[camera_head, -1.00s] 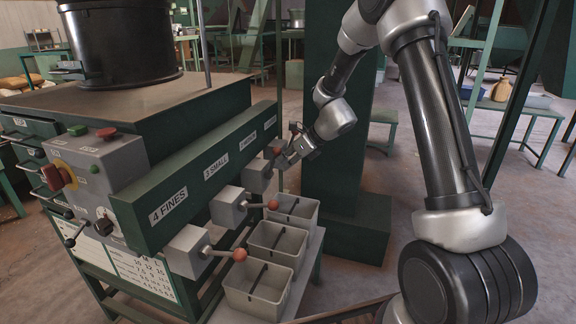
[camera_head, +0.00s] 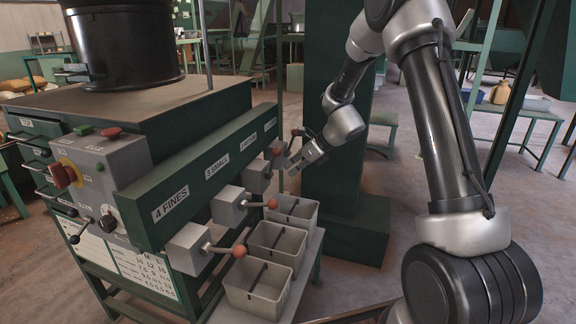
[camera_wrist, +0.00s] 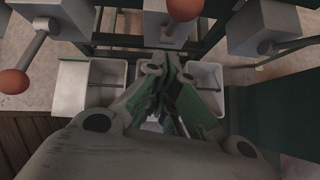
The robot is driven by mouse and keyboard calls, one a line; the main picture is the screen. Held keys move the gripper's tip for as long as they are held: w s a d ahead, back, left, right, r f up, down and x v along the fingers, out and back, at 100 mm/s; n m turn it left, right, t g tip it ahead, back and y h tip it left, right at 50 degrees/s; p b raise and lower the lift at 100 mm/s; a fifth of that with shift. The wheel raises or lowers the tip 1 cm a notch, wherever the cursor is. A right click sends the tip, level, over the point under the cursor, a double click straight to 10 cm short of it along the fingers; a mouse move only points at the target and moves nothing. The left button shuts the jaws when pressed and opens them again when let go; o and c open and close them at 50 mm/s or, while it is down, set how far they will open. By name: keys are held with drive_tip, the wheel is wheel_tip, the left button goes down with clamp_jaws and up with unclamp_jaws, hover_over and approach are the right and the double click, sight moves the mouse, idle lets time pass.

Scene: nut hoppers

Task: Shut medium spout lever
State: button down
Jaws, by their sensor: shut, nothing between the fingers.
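The medium spout box (camera_head: 257,175) is the third from the near end of the green hopper front. Its lever slants up to a red ball (camera_head: 276,152). In the wrist view the medium spout box (camera_wrist: 163,28) is top centre, its red ball (camera_wrist: 185,8) at the upper edge. My gripper (camera_head: 291,172) is shut and empty, just right of and slightly below the medium ball, apart from it. In the wrist view my gripper (camera_wrist: 174,68) points toward the spouts, below the medium box, covering part of the trays.
The small lever ball (camera_head: 272,203) and fines lever ball (camera_head: 239,251) stick outward. The far lever ball (camera_head: 295,132) stands up behind my gripper. Grey trays (camera_head: 258,295) line the shelf below. A green column (camera_head: 335,150) stands behind my arm.

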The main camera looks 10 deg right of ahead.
drive_tip(key=a+r+v, duration=0.1)
drive_tip(key=v, duration=0.9)
drive_tip(key=shift+w, duration=0.2)
